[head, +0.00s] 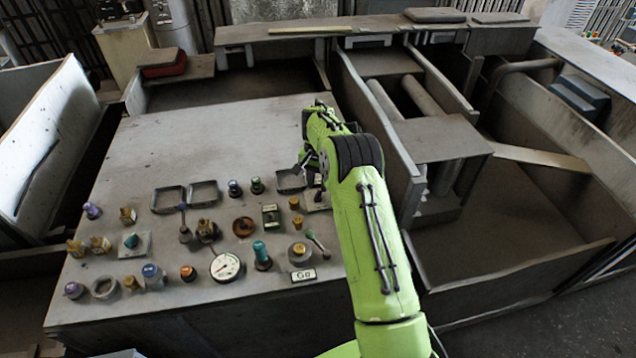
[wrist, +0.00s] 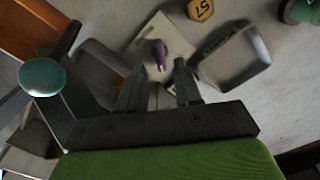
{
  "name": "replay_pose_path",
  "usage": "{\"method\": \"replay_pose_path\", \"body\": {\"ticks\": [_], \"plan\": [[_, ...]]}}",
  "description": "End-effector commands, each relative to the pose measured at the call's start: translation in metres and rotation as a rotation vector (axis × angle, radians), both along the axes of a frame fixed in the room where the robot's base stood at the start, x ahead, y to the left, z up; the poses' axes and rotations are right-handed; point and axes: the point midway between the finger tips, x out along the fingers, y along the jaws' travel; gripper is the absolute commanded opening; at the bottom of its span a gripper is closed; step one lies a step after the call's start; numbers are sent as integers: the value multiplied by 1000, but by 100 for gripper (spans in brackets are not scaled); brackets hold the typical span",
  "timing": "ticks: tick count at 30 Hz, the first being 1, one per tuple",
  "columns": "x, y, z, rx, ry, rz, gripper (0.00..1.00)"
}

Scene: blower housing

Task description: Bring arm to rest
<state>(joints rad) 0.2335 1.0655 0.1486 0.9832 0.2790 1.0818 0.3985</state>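My green arm reaches from the bottom of the head view over the right part of the grey panel (head: 150,140). My gripper (head: 304,163) hangs low over the panel's right side, partly hidden by the arm. In the wrist view, my gripper (wrist: 159,80) has its two dark fingers apart with a gap between them. A small purple-topped part (wrist: 160,54) on a pale plate (wrist: 150,35) shows beyond the fingertips. I see nothing clearly held; the low part of the gap is dark.
Near the gripper are a square frame (wrist: 238,60), a yellow nut (wrist: 200,9) and a teal-topped lever (wrist: 42,77). Several knobs and a dial gauge (head: 226,265) crowd the panel's front half. The panel's back is clear. Walled bins (head: 500,230) stand right.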

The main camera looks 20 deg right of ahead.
Motion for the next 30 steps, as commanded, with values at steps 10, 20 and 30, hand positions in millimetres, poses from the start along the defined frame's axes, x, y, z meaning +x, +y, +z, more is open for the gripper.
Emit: {"method": "replay_pose_path", "body": {"ticks": [10,20,30], "plan": [[0,0,25,-1,-1,0,34],[0,0,24,-1,-1,1,34],[-45,35,156,-65,-112,219,34]]}}
